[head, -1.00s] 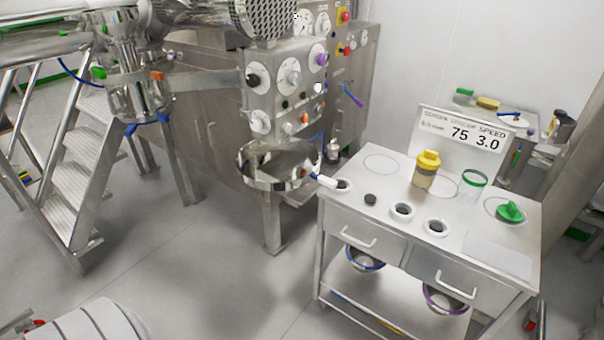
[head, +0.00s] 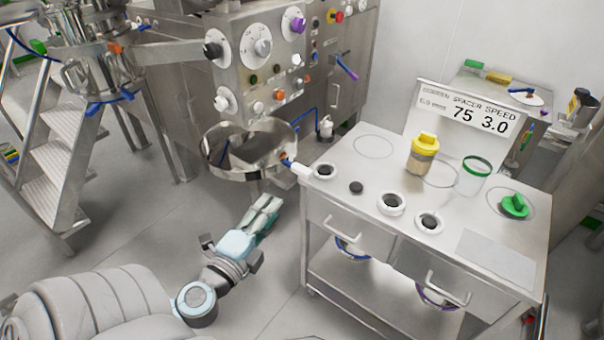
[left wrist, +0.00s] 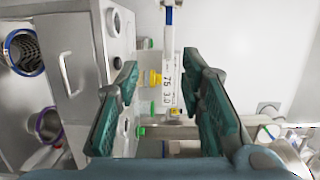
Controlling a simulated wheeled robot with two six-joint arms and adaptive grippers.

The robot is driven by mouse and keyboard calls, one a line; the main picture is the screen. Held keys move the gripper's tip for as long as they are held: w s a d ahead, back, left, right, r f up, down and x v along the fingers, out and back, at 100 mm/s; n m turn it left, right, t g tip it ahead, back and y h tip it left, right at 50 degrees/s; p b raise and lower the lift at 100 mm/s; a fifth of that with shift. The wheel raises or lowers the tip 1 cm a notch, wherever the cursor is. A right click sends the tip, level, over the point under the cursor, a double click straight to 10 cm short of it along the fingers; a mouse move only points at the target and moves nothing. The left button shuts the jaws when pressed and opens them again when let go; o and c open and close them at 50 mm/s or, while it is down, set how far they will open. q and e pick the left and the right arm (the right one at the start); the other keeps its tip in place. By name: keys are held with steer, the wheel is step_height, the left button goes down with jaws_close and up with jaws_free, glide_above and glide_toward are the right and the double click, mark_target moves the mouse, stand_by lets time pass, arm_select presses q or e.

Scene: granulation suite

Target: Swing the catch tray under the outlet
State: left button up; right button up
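The catch tray (head: 252,168) is a round, shiny steel pan on the machine's side, below the control panel. Its handle (head: 302,172) is white with a blue collar and points right, ending at the worktable's left edge. A steel vessel (head: 92,68) with blue clamps at its bottom is up and left of the tray; its outlet is not clearly visible. My left gripper (head: 264,212) is below the tray and handle, apart from them. In the left wrist view its fingers (left wrist: 160,95) are spread and empty, with a blue-and-white rod (left wrist: 168,18), seemingly the handle, beyond them. My right gripper is out of view.
The worktable (head: 340,190) on the right holds a yellow-capped jar (head: 422,155), a green-rimmed jar (head: 472,177), several rings and a sign (head: 468,110). Metal steps (head: 50,170) stand at the left. The floor between steps and table is open.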

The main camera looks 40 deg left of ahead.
mark_target(300, 174)
arm_select(q)
steer(key=p+x, duration=0.1)
steer(key=x, duration=0.3)
steer(key=r+p+x, duration=0.1)
steer(key=x, duration=0.4)
steer(key=p+x, duration=0.1)
steer(key=x, duration=0.4)
steer(key=shift+w+d+r, duration=0.15)
steer(key=shift+w+d, duration=0.2)
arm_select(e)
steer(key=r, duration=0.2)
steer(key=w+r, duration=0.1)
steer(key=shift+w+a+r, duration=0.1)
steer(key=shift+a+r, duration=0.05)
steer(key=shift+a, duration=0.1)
arm_select(q)
steer(key=shift+c, duration=0.2)
jaws_close()
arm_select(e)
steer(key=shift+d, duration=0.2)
